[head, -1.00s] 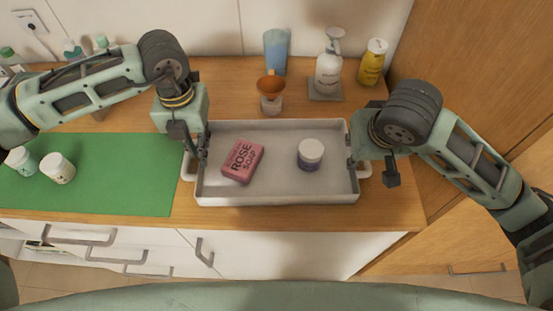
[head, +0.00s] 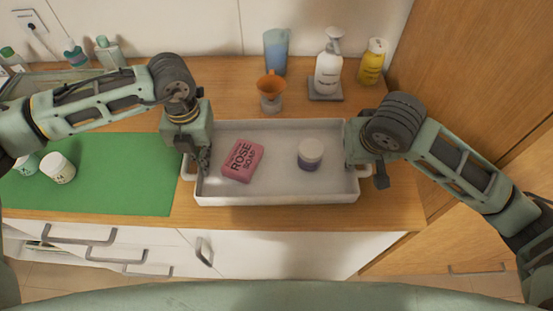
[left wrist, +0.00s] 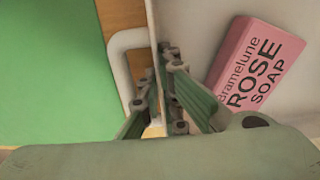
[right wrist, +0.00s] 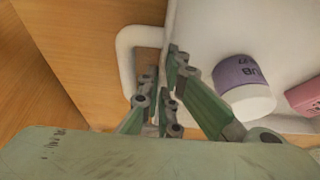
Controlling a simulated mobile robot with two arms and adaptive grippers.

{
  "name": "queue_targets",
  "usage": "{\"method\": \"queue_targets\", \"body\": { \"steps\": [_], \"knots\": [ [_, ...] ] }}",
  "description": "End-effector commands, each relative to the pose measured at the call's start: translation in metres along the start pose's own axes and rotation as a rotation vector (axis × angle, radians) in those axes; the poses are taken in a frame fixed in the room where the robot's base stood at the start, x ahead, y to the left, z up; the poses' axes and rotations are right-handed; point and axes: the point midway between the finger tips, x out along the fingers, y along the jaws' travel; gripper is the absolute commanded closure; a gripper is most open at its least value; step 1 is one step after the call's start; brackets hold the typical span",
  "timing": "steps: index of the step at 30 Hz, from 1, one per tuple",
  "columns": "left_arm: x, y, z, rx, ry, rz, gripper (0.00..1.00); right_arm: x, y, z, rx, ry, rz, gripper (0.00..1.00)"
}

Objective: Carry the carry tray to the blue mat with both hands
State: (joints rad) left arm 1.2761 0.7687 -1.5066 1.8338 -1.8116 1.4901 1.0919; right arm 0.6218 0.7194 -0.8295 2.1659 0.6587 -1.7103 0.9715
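The carry tray (head: 275,199) is a pale, shallow rectangular tray with a white loop handle at each end, resting on the wooden counter. It holds a pink rose soap box (head: 242,160) and a white-lidded purple jar (head: 310,154). My left gripper (head: 200,165) is at the tray's left end; in the left wrist view its fingers (left wrist: 157,75) close in on both sides of the end wall by the handle. My right gripper (head: 352,165) is at the right end; in the right wrist view its fingers (right wrist: 162,80) pinch that end wall likewise. No blue mat shows.
A green mat (head: 110,185) lies left of the tray with white jars (head: 58,168) on it. Behind the tray stand an orange-topped cup (head: 270,90), a blue cup (head: 277,52), a pump bottle (head: 328,65) and a yellow bottle (head: 372,62). A wooden panel is at right.

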Motion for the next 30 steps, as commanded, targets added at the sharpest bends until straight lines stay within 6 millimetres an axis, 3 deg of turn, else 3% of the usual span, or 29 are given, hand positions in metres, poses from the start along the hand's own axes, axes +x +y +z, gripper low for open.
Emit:
{"method": "queue_targets", "body": {
  "steps": [19,30],
  "knots": [
    [-0.005,0.000,0.001,-0.001,-0.002,-0.001,1.00,-0.005,0.000,-0.003,0.000,0.004,-0.001,1.00],
    [-0.038,0.000,0.001,-0.001,-0.002,-0.001,1.00,-0.035,0.000,-0.015,0.000,0.003,-0.001,1.00]
  ]
}}
